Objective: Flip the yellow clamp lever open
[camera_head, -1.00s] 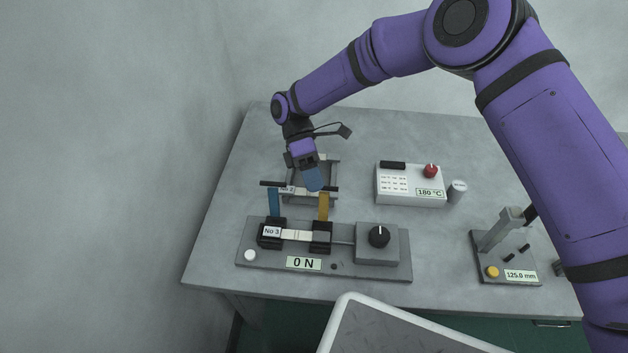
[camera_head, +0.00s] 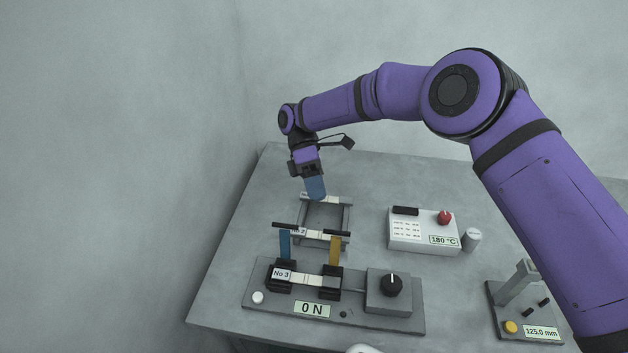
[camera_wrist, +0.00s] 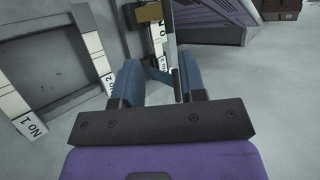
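The yellow clamp lever (camera_head: 334,252) stands upright on the right black clamp of the tester, with a black bar at its top. A yellow piece also shows at the top of the wrist view (camera_wrist: 150,13). The blue clamp lever (camera_head: 285,244) stands upright on the left clamp and shows between my fingertips in the wrist view (camera_wrist: 157,73). A pale strip (camera_head: 306,279) labelled No 3 spans the clamps. My gripper (camera_head: 316,190) is above the strip rack, behind and apart from the yellow lever. In the wrist view its two blue fingers (camera_wrist: 160,76) are apart, holding nothing visible.
The grey tester base (camera_head: 380,321) carries a knob box (camera_head: 388,292) and a 0 N display. A strip rack (camera_head: 348,214) stands behind it. A 180 °C heater box (camera_head: 422,232), a white cylinder (camera_head: 471,239) and a 125.0 mm gauge (camera_head: 515,300) are on the right.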

